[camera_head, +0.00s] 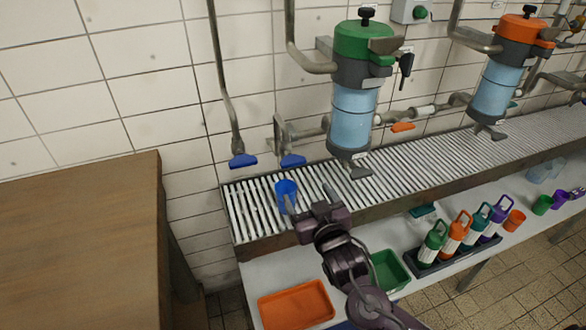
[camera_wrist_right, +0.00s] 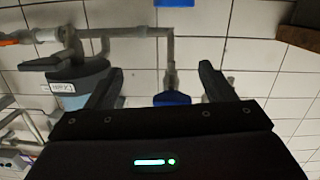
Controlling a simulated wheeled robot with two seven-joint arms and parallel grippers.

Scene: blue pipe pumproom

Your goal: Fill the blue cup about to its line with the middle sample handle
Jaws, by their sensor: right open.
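The blue cup (camera_head: 285,187) stands on the slatted drain rack near its left end, under a blue handle (camera_head: 292,160) on a wall pipe. A second blue handle (camera_head: 243,160) hangs to the left, and an orange handle (camera_head: 402,127) is to the right. My right gripper (camera_head: 308,194) is open and empty, with one finger overlapping the cup's lower part; whether they touch is unclear. In the right wrist view, a blue handle (camera_wrist_right: 172,98) shows beyond and between the open fingers (camera_wrist_right: 161,75). The cup's line and fill level cannot be seen. My left gripper is not in view.
A green-topped dispenser (camera_head: 354,115) and an orange-topped one (camera_head: 495,90) stand above the drain rack (camera_head: 425,160). Below are an orange tray (camera_head: 297,306), a green bin (camera_head: 388,268) and several bottles in a black rack (camera_head: 455,258). A wooden cabinet (camera_head: 80,235) fills the left.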

